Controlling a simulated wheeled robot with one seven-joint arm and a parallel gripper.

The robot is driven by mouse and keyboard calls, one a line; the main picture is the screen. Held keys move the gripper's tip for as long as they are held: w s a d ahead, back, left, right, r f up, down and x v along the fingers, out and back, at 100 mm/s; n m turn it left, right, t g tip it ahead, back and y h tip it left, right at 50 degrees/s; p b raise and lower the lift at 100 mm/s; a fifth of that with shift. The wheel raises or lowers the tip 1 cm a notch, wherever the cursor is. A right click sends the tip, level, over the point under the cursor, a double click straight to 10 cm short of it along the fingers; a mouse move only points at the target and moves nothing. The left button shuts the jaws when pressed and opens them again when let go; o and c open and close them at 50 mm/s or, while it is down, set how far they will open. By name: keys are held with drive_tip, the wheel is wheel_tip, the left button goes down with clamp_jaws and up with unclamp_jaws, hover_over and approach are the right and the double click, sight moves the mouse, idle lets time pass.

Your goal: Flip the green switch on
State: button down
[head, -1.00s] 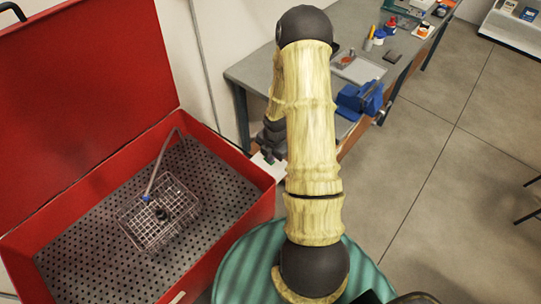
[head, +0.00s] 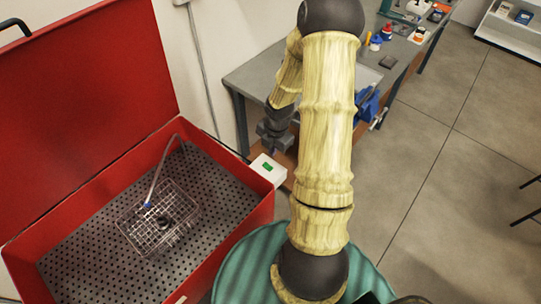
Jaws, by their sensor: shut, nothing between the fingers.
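The green switch (head: 267,167) sits on a small white box (head: 268,178) at the right rim of the red parts washer (head: 240,205). Its on or off position is too small to tell. My gripper (head: 274,150) hangs just above and behind the switch box in the picture, pointing down. Its fingers are small and dark, shut and empty. I cannot tell whether the fingertips touch the box; they look apart from the switch.
The washer's red lid (head: 85,90) stands open at the left. A wire basket (head: 158,218) and a hose (head: 166,170) are inside. A grey workbench (head: 262,72) with a blue vise (head: 366,108) stands behind my arm. Open floor (head: 440,190) lies to the right.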

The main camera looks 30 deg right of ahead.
sight(265, 165)
drive_tip(key=r, duration=0.4)
drive_tip(key=shift+s+d+r, duration=0.1)
drive_tip(key=shift+s+r, duration=0.1)
drive_tip(key=w+f+p, duration=0.1)
drive_tip(key=f, duration=0.3)
drive_tip(key=w+f+p, duration=0.1)
drive_tip(key=f+p, duration=0.1)
drive_tip(key=f, duration=0.3)
drive_tip(key=w+a+f+p, duration=0.1)
drive_tip(key=f+p, duration=0.1)
drive_tip(key=f, duration=0.3)
drive_tip(key=shift+w+a, duration=0.1)
idle(0.6)
